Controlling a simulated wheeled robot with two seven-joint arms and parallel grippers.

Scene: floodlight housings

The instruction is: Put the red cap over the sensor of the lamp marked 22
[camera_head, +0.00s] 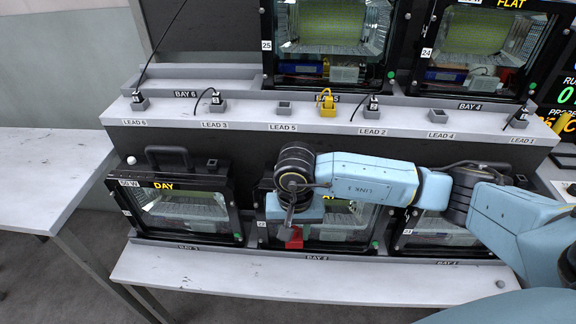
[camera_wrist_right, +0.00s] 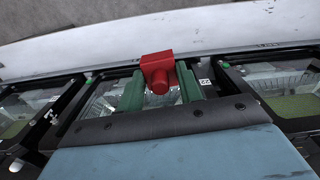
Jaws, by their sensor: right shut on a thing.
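The lamp marked 22 (camera_head: 345,225) is the middle housing of the lower row, and its label also shows in the wrist view (camera_wrist_right: 205,82). My right arm covers its top left part, and I cannot make out its sensor. My right gripper (camera_head: 290,226) is over the left front of this lamp. It is shut on the red cap (camera_head: 294,239), which sticks out below the fingers. In the wrist view the red cap (camera_wrist_right: 158,72) sits between the two green fingers, above the lamp's front. I cannot tell whether it touches the lamp. My left gripper is not in view.
A DAY lamp (camera_head: 185,212) stands to the left and the lamp marked 23 (camera_head: 435,235) to the right. Above is a ledge (camera_head: 245,122) with several leads and a yellow connector (camera_head: 327,104).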

